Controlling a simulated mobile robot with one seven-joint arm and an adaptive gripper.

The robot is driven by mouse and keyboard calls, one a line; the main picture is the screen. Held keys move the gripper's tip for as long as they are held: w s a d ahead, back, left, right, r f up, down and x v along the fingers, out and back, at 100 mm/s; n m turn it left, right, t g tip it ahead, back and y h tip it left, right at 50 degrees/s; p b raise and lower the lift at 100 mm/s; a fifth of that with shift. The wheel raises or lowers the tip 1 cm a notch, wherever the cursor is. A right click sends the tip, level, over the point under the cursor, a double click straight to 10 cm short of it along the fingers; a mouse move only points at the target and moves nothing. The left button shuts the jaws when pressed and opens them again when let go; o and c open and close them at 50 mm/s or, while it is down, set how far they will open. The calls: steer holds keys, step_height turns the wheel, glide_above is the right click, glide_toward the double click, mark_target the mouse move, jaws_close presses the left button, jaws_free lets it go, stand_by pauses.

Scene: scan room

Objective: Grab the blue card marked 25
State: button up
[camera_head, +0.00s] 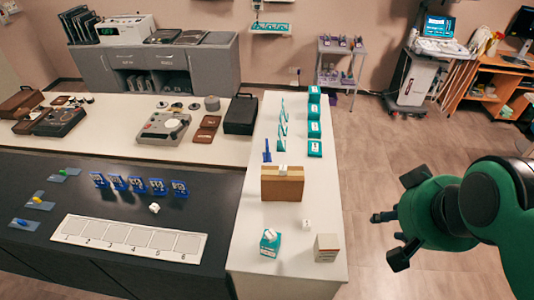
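Several blue cards (137,185) stand in a row on the dark counter (110,206) at the left. Each has a pale face with a mark too small to read, so I cannot tell which one is 25. My gripper (384,224) is at the right, over the floor side of the white counter and far from the cards. Its dark fingers are small and partly hidden by my green arm, so I cannot tell if they are open. I see nothing held in them.
A white numbered strip (128,239) lies in front of the cards, with a small white die (154,208) between.

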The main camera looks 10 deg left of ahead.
steer(key=shift+w+r, duration=0.1)
steer(key=w+a+p, duration=0.1)
steer(key=w+a, duration=0.2)
steer(key=w, duration=0.7)
steer(key=w+a+f+n, duration=0.1)
steer(key=w+a, duration=0.3)
steer(key=w, duration=0.5)
steer(key=w+a+p, duration=0.1)
steer(key=w+a, duration=0.2)
steer(key=w, duration=0.7)
steer(key=w+a+f+n+g+p, duration=0.1)
steer(key=w+a+f, duration=1.8)
steer(key=f, duration=0.3)
steer(key=shift+w+a+y+p, duration=0.3)
steer(key=shift+w+y+p, duration=0.1)
steer(key=shift+w, duration=0.45)
steer(key=shift+f, duration=0.1)
